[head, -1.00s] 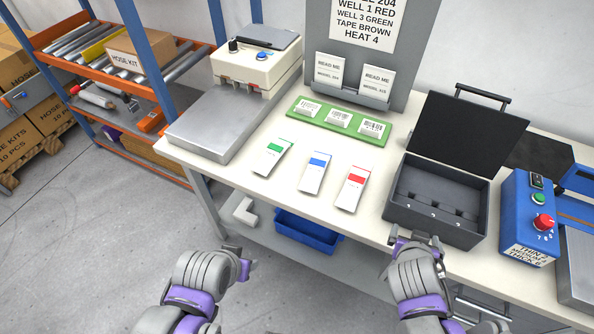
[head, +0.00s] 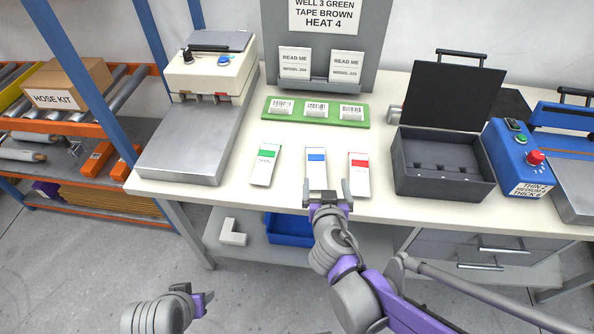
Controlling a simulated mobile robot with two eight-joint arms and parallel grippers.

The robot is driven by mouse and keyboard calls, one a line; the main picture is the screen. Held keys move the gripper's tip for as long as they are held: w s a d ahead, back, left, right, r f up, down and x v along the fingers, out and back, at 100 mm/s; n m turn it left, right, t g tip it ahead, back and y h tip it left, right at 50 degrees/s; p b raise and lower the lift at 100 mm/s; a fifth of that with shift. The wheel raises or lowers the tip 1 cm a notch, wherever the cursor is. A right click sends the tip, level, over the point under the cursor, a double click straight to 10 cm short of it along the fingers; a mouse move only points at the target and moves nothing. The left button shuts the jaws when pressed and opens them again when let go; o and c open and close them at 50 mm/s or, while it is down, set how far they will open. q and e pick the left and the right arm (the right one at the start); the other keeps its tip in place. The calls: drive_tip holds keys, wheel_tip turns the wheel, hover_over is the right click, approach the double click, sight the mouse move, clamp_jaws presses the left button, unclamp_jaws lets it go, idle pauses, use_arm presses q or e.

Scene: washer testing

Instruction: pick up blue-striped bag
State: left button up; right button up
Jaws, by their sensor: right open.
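The blue-striped bag (head: 316,167) is a flat white packet with a blue band, lying on the white table between two similar bags. The green-striped bag (head: 265,165) lies to its left and the red-striped bag (head: 359,176) to its right. My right gripper (head: 328,190) is open and empty at the table's front edge, by the near end of the blue-striped bag. Its fingers overlap that end in the picture; I cannot tell whether they touch it. My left gripper (head: 205,300) is low at the bottom left, away from the table, and its jaw opening is unclear.
A green tray (head: 350,124) with several labelled packets lies behind the bags. An open black case (head: 445,190) stands to the right, beside a blue control box (head: 520,157). A sealer with a metal plate (head: 180,160) is at the left. A blue bin (head: 280,229) sits below.

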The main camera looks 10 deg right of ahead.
sight(316, 167)
drive_tip(key=shift+w+a+f, duration=0.15)
drive_tip(key=shift+w+a, duration=0.15)
drive_tip(key=shift+a, duration=0.4)
drive_tip(key=b+x, duration=0.1)
drive_tip(key=x, duration=0.4)
drive_tip(key=shift+d, duration=0.1)
drive_tip(key=x, duration=0.2)
drive_tip(key=b+x, duration=0.2)
drive_tip(key=x, duration=0.1)
drive_tip(key=shift+w+a+f, duration=0.2)
drive_tip(key=shift+w+a, duration=0.1)
use_arm(q)
drive_tip(key=f, duration=0.3)
drive_tip(key=shift+a+f, duration=0.2)
drive_tip(key=shift+a, duration=0.15)
use_arm(e)
drive_tip(key=c, duration=1.5)
